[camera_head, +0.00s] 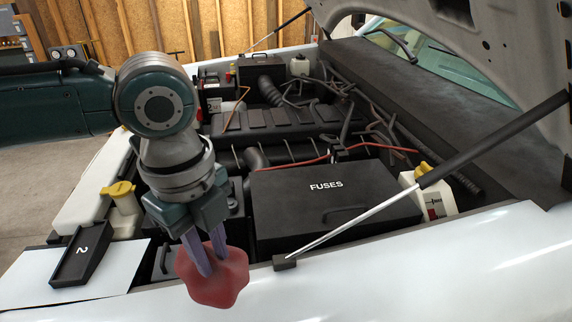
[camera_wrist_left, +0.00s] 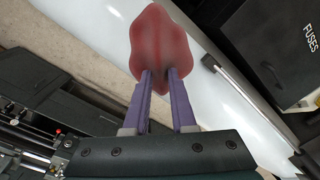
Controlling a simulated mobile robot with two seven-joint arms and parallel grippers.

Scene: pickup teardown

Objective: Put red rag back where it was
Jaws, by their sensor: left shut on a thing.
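The red rag (camera_head: 216,281) is a crumpled dark-red cloth between the purple fingers of my left gripper (camera_head: 205,262). My left gripper is shut on it and points down over the white front fender of the pickup. The rag also shows at the top middle of the left wrist view (camera_wrist_left: 160,42), at the tips of the fingers (camera_wrist_left: 158,78). Whether the rag touches the fender or hangs just above it, I cannot tell. My right gripper is not in view.
The black fuse box (camera_head: 330,205) lies right of the gripper. The hood's prop rod (camera_head: 385,223) slants down to a bracket on the fender edge. The fender (camera_head: 430,270) is clear at right.

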